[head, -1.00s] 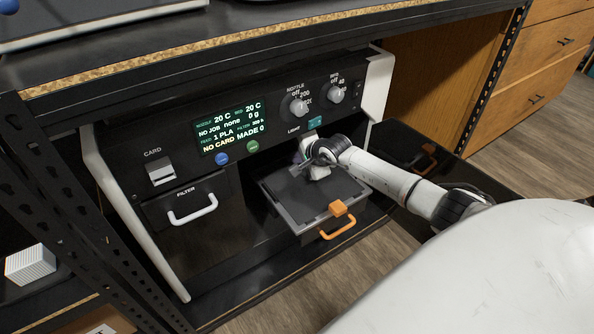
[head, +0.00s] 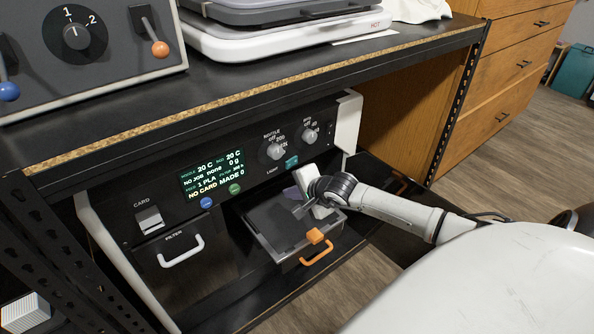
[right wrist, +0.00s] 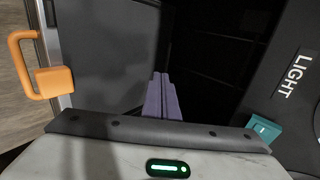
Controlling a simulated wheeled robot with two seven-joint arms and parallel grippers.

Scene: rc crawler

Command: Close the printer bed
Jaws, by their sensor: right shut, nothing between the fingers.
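The printer bed (head: 272,222) is a dark flat plate in a grey drawer-like frame, pulled out of the black printer (head: 165,235). Its orange handle (head: 318,257) and an orange block are at the front edge. My right gripper (head: 292,194) is shut and empty, at the right rear part of the bed by the printer's opening. In the right wrist view its purple fingers (right wrist: 163,98) are together near the bed's edge, with the bed (right wrist: 105,50) and orange handle (right wrist: 22,65) to the left. I cannot tell whether the fingers touch the bed. My left gripper is not in view.
The printer's front has a screen (head: 212,174), knobs and a filter drawer with a white handle (head: 182,252). A shelf (head: 260,70) overhangs it. Floor shows in front.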

